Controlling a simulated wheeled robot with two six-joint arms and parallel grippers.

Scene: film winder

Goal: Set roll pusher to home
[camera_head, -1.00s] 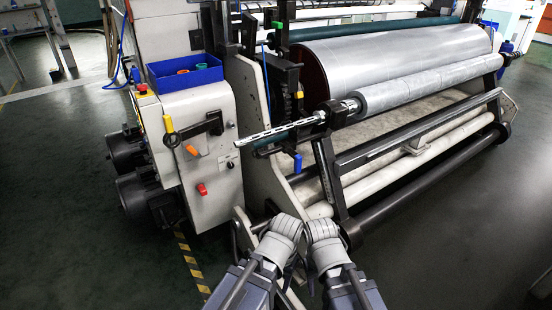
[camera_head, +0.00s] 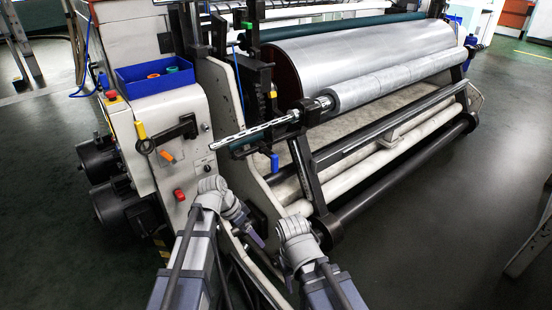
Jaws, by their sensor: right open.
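The winder's control panel (camera_head: 178,135) stands left of the roll. It carries a yellow-handled part (camera_head: 141,131), an orange handle (camera_head: 166,156), a red handle (camera_head: 179,194) and a small dark knob (camera_head: 210,167). No label is readable, so I cannot tell which one sets the roll pusher. My left arm reaches up in front of the panel's lower right; its end (camera_head: 256,237) is small and its jaws are unclear. My right gripper (camera_head: 287,262) is low by the winder's front frame, mostly hidden by its own arm. It is open and touches no control.
A blue bin (camera_head: 155,77) with several colored rings sits on the panel top beside a red button (camera_head: 111,95). Low rollers (camera_head: 390,185) lie at right. Open floor is at lower right.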

